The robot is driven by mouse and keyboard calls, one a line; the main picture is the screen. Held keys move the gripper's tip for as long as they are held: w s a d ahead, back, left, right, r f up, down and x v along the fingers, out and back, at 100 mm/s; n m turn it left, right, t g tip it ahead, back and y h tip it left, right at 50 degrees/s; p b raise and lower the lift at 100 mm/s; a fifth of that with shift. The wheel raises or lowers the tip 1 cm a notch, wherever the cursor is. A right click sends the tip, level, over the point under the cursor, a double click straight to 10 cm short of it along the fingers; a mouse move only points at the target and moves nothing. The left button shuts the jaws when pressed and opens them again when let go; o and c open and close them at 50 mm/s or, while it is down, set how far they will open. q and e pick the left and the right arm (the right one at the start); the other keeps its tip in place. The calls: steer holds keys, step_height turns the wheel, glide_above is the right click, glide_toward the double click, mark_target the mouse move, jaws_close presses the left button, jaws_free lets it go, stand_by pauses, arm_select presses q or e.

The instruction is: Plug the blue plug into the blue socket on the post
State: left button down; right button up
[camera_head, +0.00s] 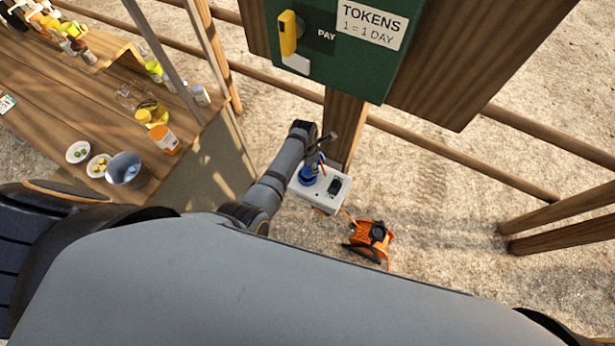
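A white socket box (325,200) is fixed low on the wooden post (343,125). A round blue piece (307,175) sits on its top face; I cannot tell whether it is the blue socket alone or the socket with the blue plug in it. A dark fitting (335,186) is beside it on the right. One arm, apparently my left, reaches up to the box, and its gripper (320,153) is just above the blue piece. Its fingers are small and partly hidden, so their opening is unclear. My other gripper is out of view.
An orange reel (370,240) lies on the ground below the box, with an orange cable running up towards it. A green token box (335,45) hangs above on the post. A wooden counter (60,110) with bottles and bowls is at left. Rails cross behind; open ground is at right.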

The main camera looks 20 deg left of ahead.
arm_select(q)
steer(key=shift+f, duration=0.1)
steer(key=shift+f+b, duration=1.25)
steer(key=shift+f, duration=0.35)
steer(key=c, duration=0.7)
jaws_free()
